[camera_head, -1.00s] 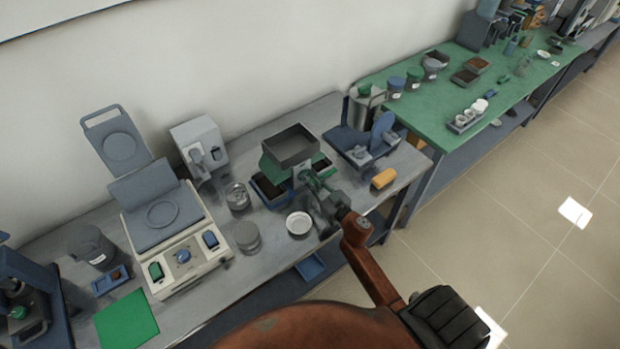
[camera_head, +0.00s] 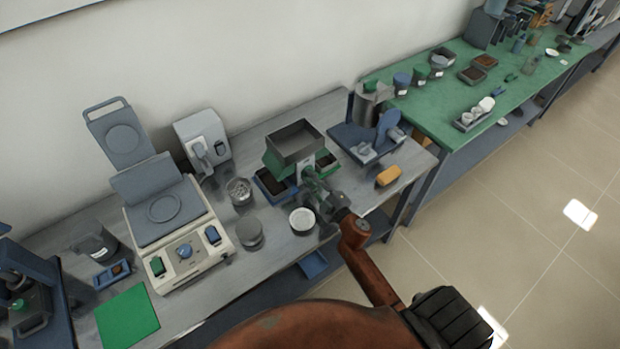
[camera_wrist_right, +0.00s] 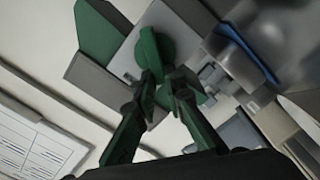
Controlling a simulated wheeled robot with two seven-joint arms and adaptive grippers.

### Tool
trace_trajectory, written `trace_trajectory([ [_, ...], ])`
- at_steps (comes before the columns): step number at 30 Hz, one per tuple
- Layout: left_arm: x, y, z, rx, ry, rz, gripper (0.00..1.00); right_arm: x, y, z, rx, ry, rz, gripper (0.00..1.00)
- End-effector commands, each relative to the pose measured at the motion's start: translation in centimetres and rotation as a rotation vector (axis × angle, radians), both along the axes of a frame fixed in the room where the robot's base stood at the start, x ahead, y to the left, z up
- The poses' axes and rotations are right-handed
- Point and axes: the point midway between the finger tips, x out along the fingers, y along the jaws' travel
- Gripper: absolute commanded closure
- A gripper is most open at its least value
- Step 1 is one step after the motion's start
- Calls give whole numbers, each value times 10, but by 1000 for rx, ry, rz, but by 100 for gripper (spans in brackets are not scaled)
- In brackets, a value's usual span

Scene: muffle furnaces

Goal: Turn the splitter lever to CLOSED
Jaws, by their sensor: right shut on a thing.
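The splitter (camera_head: 292,150) stands on the grey bench, with a grey open hopper on a green body and dark-filled blue pans at its base. My right gripper (camera_head: 311,178) is at its front face. In the right wrist view, the fingers of my right gripper (camera_wrist_right: 163,82) are closed around the lower part of the green splitter lever (camera_wrist_right: 151,48), in front of a pale plate. The fingers hide part of the lever, and I cannot read any position marking. My left gripper is not in view.
A balance-like instrument (camera_head: 180,252) stands further left.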

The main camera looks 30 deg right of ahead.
Motion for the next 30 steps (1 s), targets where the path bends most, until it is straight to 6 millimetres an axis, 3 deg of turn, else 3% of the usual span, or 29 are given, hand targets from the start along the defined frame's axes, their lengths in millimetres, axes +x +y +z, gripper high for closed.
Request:
trace_trajectory([
  [15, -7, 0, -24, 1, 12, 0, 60, -1, 4, -14, -443, -31, 0, 100],
  [30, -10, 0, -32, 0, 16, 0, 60, -1, 5, -17, -620, -45, 1, 100],
])
